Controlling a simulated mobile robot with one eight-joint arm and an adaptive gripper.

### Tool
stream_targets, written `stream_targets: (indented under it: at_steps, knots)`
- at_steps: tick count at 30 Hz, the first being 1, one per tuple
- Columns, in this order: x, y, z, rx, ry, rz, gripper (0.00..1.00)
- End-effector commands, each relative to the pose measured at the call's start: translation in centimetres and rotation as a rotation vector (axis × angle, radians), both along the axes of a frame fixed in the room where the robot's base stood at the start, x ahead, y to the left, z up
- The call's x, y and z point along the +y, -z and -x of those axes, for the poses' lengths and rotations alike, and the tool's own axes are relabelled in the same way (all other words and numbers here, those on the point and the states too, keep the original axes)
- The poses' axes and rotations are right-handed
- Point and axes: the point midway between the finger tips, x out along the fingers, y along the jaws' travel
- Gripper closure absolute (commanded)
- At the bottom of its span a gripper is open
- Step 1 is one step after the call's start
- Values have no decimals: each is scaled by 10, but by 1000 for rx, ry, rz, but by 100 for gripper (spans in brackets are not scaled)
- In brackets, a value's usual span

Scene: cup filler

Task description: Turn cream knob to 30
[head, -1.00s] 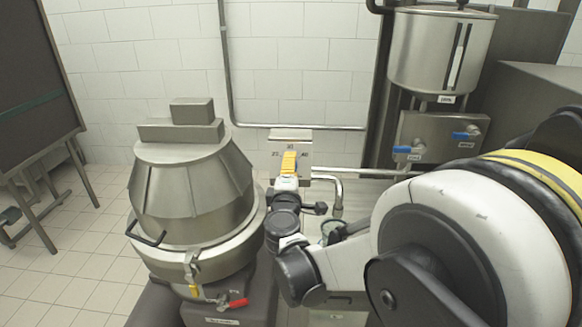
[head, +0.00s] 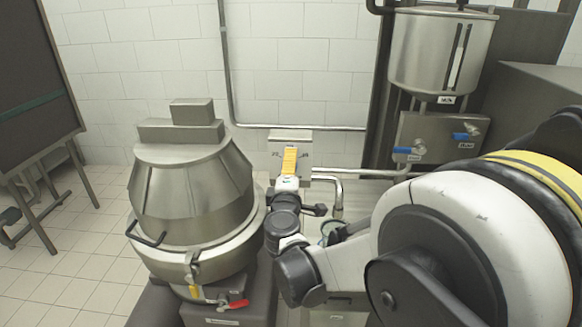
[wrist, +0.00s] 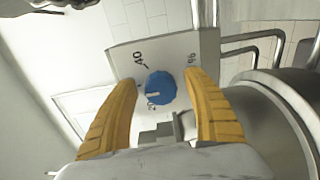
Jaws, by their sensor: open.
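A round blue knob (wrist: 160,87) with a white pointer mark sits on a grey metal dial plate (wrist: 178,52) in the wrist view. The pointer faces left in that view. The number 40 is at upper left of the knob; other marks at the right and below are hard to read. My gripper (wrist: 161,78) is open, its yellow fingers on either side of the knob, apart from it as far as I can tell. In the head view my gripper (head: 289,160) covers the knob in front of the plate (head: 290,135).
A large steel mixer vessel (head: 195,195) stands left of my arm. A steel tank (head: 440,52) hangs at upper right, above a panel with two blue valve handles (head: 466,136). Pipes run along the tiled wall. A dark board stands at far left.

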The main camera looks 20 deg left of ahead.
Motion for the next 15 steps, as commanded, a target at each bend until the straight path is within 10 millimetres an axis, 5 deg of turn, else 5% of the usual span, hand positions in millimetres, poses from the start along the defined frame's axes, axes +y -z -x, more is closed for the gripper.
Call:
stream_targets:
  at_steps: [5,15]
  knots:
    - [-2,0,13,0,-2,0,41]
    - [-19,0,85,0,-3,0,41]
